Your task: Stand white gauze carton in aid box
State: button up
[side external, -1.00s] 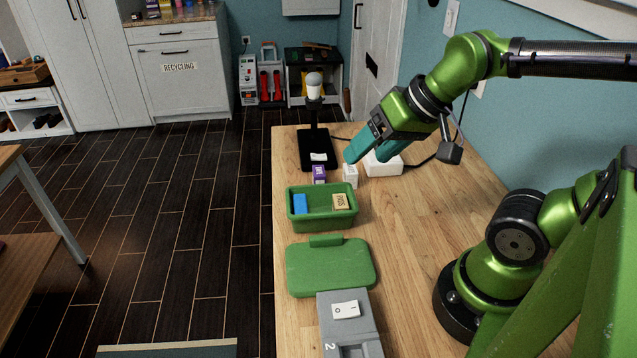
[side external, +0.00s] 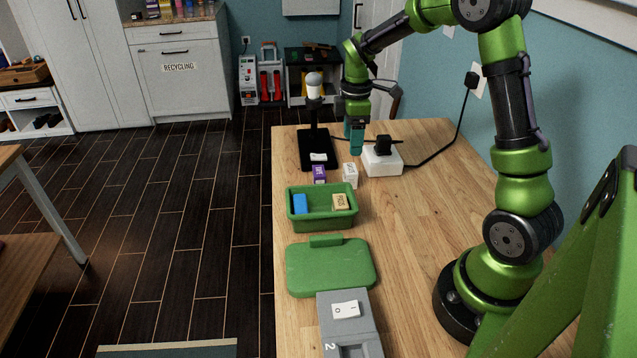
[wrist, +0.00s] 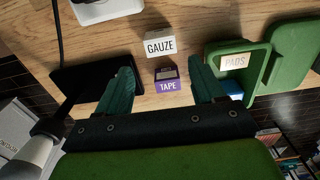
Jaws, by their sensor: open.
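The white gauze carton (side external: 350,174) stands on the table behind the aid box; its GAUZE label shows in the wrist view (wrist: 160,44). The aid box (side external: 322,221) is an open green bin holding a blue item (side external: 300,204) and a tan PADS carton (side external: 340,201). My gripper (side external: 355,146) points down above the table, just behind the gauze carton. In the wrist view, its teal fingers (wrist: 165,85) are spread apart with nothing between them. The gauze carton lies beyond the fingertips, apart from them.
A purple TAPE carton (side external: 319,174) stands left of the gauze. A black lamp base (side external: 315,158) is behind it. A white power box (side external: 382,162) with a black plug and cable is to the right. The green lid (side external: 330,270) and a grey switch box (side external: 350,330) lie in front.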

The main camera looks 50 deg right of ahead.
aim_at(350, 168)
jog(key=shift+f, duration=3.95)
jog(key=c, duration=0.6)
jog(key=shift+c, duration=0.2)
jog(key=shift+r, duration=0.1)
jog(key=shift+r, duration=2.95)
